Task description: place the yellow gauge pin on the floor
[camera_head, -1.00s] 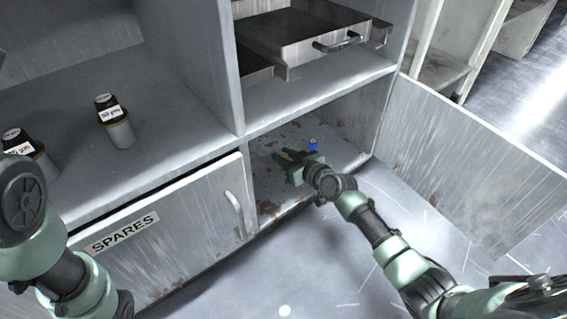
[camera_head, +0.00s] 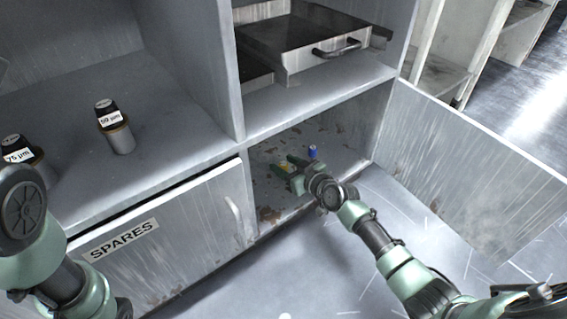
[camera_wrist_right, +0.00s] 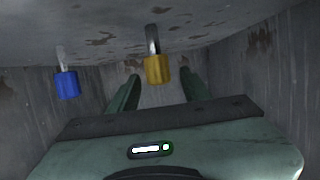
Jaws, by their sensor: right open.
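The yellow gauge pin (camera_wrist_right: 157,70) has a yellow body and a bare metal shank. In the right wrist view it appears between the two fingers, with clear space on both sides. In the head view only a small yellow patch of it (camera_head: 288,168) shows between the fingers. My right gripper (camera_head: 289,166) is open inside the lower compartment of the cabinet; its fingers also show in the wrist view (camera_wrist_right: 157,85). My left arm enters at the left edge, but its gripper is out of view.
A blue pin (camera_head: 313,152) stands beside the gripper; the wrist view also shows it (camera_wrist_right: 66,85). An open door (camera_head: 460,165) is on the right and a closed SPARES door (camera_head: 165,245) on the left. A drawer (camera_head: 320,45) sits above. Bare floor (camera_head: 330,260) lies in front.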

